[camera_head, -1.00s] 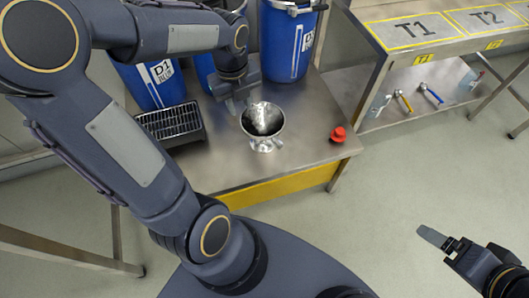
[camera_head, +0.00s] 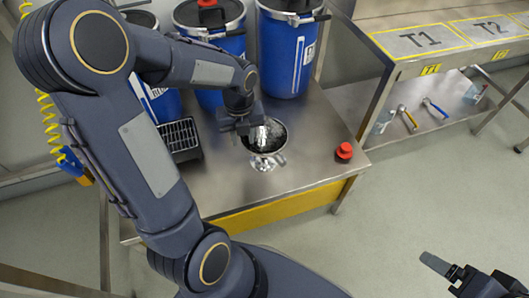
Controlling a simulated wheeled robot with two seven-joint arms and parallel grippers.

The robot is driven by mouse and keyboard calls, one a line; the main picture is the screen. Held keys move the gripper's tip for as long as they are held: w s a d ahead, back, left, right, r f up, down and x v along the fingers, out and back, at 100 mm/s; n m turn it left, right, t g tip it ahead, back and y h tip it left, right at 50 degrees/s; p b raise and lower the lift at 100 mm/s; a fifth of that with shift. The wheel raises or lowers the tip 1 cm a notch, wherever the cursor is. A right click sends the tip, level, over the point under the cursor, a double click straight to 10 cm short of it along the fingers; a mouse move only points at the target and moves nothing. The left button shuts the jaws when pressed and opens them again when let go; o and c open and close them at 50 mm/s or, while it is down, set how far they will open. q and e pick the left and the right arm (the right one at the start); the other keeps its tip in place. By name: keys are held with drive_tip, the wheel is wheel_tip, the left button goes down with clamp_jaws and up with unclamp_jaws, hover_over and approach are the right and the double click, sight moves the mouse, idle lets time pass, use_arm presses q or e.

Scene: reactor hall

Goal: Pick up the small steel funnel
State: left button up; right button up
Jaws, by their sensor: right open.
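The small steel funnel (camera_head: 266,160) stands on the steel bench, its wide mouth facing up. My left gripper (camera_head: 243,130) is pointed down at the upper left of the funnel's rim and overlaps it in the picture. Whether its fingers touch the rim, and whether they are open or shut, cannot be made out. My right gripper (camera_head: 447,268) is open and empty, far off over the floor at the lower right.
The steel bench (camera_head: 305,150) has a red knob-like object (camera_head: 344,151) near its right corner, a black grated box (camera_head: 180,138) and blue drums (camera_head: 284,52) behind. A shelf table (camera_head: 433,40) at right holds hand tools below.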

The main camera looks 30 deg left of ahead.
use_arm(q)
drive_tip(key=shift+c, duration=0.4)
clamp_jaws()
idle(0.9)
